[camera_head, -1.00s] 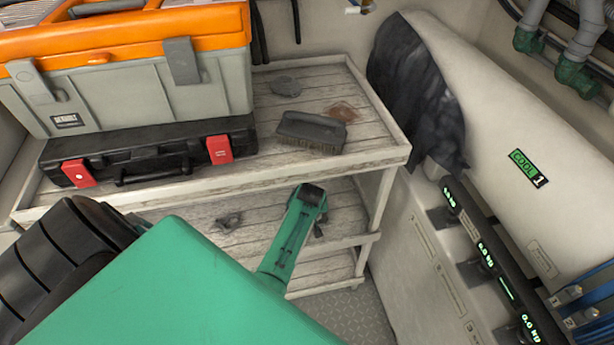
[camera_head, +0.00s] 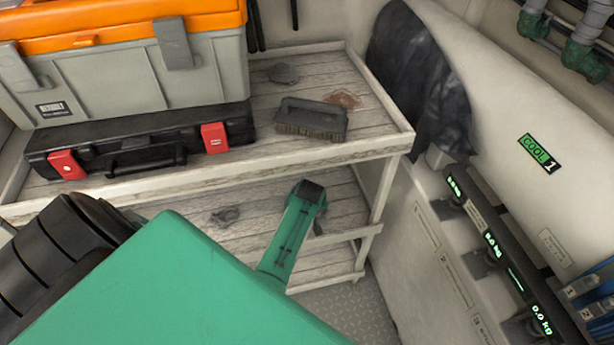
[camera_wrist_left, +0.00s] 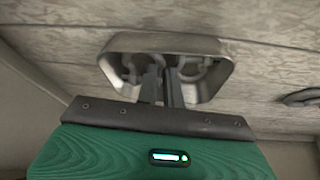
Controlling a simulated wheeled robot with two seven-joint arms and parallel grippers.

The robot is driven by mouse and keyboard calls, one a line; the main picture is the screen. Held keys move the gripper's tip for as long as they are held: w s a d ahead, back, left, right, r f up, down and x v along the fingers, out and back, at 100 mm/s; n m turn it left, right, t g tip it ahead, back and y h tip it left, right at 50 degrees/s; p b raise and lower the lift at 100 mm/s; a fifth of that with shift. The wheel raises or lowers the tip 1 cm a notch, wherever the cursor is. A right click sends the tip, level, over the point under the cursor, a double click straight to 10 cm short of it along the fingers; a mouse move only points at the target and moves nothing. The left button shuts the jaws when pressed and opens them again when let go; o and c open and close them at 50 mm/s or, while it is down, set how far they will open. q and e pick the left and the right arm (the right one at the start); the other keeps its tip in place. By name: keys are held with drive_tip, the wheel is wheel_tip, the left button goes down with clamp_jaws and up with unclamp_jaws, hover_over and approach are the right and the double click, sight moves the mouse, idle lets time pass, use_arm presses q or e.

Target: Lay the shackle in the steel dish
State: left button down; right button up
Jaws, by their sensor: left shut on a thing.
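The steel dish (camera_wrist_left: 222,75), a shallow grey dish with rounded corners, is under my left gripper (camera_wrist_left: 163,72) in the left wrist view. The gripper's two narrow fingers reach into the dish outline. They are shut on the shackle (camera_wrist_left: 203,72), a dull grey metal piece whose curved parts show on both sides of the fingers. I cannot tell whether the shackle touches the dish floor. In the head view the green gripper body (camera_head: 290,238) is over the lower shelf and hides the dish and shackle. My right gripper is not in view.
A small grey metal piece (camera_head: 224,215) lies on the lower shelf (camera_head: 340,203). The upper shelf above holds a black case (camera_head: 140,142), a grey-orange toolbox (camera_head: 110,75), a brush (camera_head: 311,119) and a flat grey piece (camera_head: 283,73). A large white cylinder (camera_head: 500,100) stands at right.

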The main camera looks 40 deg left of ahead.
use_arm(q)
drive_tip(key=c, duration=1.5)
unclamp_jaws()
drive_tip(key=shift+c, duration=0.2)
